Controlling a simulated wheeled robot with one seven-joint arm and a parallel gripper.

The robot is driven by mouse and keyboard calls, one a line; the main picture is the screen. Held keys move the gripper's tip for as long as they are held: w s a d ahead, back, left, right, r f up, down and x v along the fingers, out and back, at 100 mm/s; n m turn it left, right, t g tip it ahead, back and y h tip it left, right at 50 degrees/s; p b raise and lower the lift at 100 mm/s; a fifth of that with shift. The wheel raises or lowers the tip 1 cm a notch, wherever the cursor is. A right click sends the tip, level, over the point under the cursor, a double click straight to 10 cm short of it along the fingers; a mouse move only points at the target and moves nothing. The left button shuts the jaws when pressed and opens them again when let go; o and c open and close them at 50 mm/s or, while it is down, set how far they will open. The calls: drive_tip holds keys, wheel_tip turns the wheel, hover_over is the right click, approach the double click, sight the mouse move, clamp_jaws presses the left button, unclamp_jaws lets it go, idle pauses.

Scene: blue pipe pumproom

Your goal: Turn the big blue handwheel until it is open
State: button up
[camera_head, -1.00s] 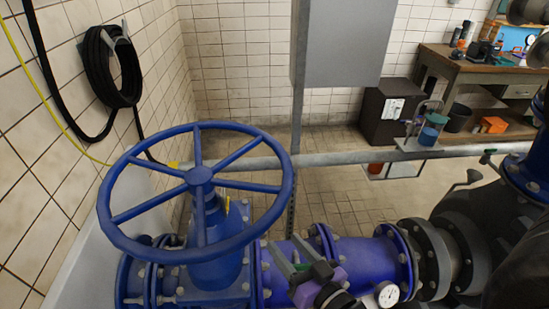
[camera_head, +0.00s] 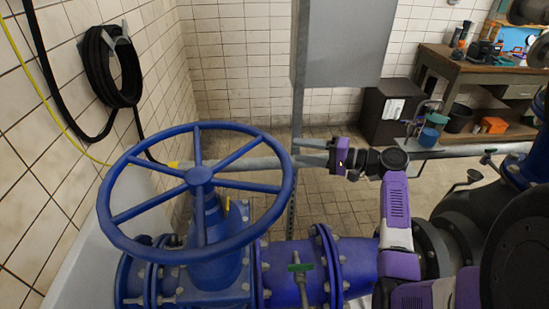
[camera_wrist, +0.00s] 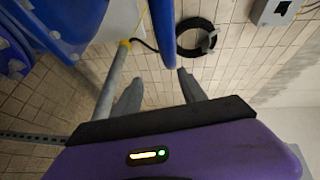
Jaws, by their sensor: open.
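The big blue handwheel (camera_head: 201,178) sits level on top of its valve at the left of the head view, with spokes running from the hub to a round rim. My gripper (camera_head: 297,151) is just right of the rim's right side, its two grey fingers pointing left and spread apart with nothing gripped. In the wrist view, the blue rim (camera_wrist: 164,32) comes down from the top edge and lines up with the space between the fingers (camera_wrist: 160,78). I cannot tell whether a finger touches the rim.
A grey horizontal pipe (camera_head: 240,163) runs behind the wheel, and a vertical post (camera_head: 297,115) stands behind the fingertips. Blue flanged pipework (camera_head: 290,270) lies below. A black hose coil (camera_head: 110,68) hangs on the left wall. A workbench (camera_head: 470,68) stands far right.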

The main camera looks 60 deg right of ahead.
sight(280, 158)
drive_tip(key=s+a+r+n+y, duration=0.1)
drive_tip(key=a+n+y, duration=0.1)
drive_tip(key=a+y, duration=0.3)
drive_tip(key=shift+h, duration=0.3)
drive_tip(key=p+x, duration=0.2)
drive_tip(key=x, duration=0.5)
drive_tip(key=shift+a, duration=0.1)
drive_tip(key=shift+c, duration=0.4)
clamp_jaws()
idle(0.5)
